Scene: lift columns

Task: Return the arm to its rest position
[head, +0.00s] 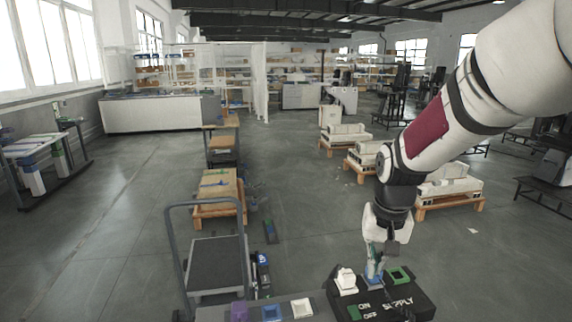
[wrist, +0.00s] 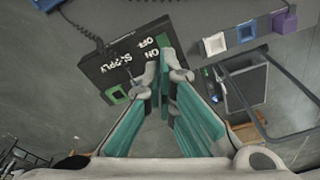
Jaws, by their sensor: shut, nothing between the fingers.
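My arm reaches down from the upper right in the head view. My gripper (head: 374,272) hangs just above a black supply box (head: 418,302) marked ON, OFF and SUPPLY. In the wrist view my gripper (wrist: 168,68) shows teal finger pads that come together at the tips, with nothing between them. The tips overlap the edge of the black box (wrist: 100,68) in that view; I cannot tell whether they touch it.
A grey surface beside the box carries purple (head: 239,311), blue (head: 271,312) and white (head: 301,307) blocks. A grey cart (head: 215,262) stands left of centre. Pallets with white parts (head: 450,186) stand to the right, near my arm. The floor at left is open.

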